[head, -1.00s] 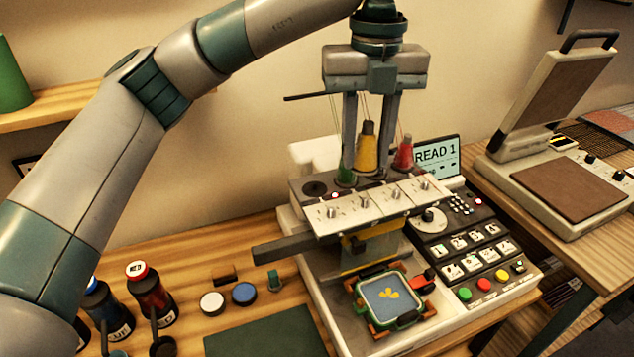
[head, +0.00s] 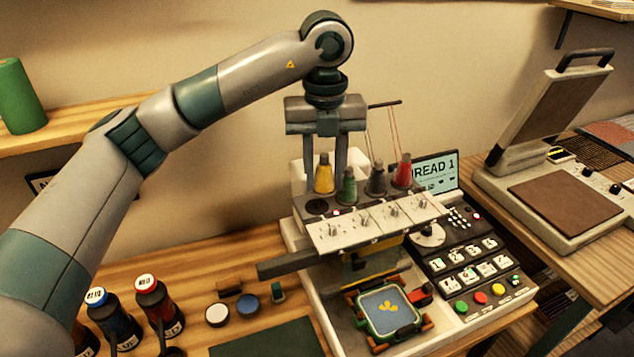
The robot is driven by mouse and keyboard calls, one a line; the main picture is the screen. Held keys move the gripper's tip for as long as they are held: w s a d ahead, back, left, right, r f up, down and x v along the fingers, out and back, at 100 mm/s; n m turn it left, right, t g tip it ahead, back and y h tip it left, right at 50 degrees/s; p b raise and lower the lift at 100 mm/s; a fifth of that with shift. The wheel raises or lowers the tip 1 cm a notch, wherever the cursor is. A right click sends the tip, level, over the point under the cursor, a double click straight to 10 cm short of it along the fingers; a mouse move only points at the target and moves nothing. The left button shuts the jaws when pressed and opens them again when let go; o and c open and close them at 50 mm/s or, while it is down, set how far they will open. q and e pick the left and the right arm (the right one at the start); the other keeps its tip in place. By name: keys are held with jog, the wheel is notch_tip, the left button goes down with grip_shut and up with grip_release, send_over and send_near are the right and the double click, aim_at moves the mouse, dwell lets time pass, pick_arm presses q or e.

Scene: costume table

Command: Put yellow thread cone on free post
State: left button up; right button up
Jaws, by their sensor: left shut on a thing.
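The yellow thread cone (head: 323,176) is upright between the fingers of my left gripper (head: 325,160), which is shut on it and points down from above. The cone appears just above a dark round seat (head: 316,206) at the left end of the embroidery machine's thread row. The post there is not clearly visible, and I cannot tell whether the cone touches it. To the right stand a green cone (head: 348,187), a dark grey cone (head: 377,180) and a red cone (head: 402,172). My right gripper is not in view.
The embroidery machine (head: 330,234) has a screen (head: 437,170) reading "THREAD 1" and a hoop (head: 388,309) in front. Ink bottles (head: 158,308) and small round tubs stand at the left. A heat press (head: 560,185) stands open at the right.

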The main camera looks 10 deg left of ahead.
aim_at(317, 202)
pick_arm(q)
jog(key=shift+w+a+f, duration=0.6)
jog(key=shift+w+a, duration=0.05)
jog(key=shift+a, duration=0.2)
jog(key=shift+f, duration=0.1)
notch_tip(317, 202, down, 3)
jog(key=shift+f+p, duration=0.1)
jog(key=shift+p, duration=1.15)
jog(key=shift+f, duration=0.35)
jog(key=shift+f, duration=0.2)
jog(key=o, duration=1)
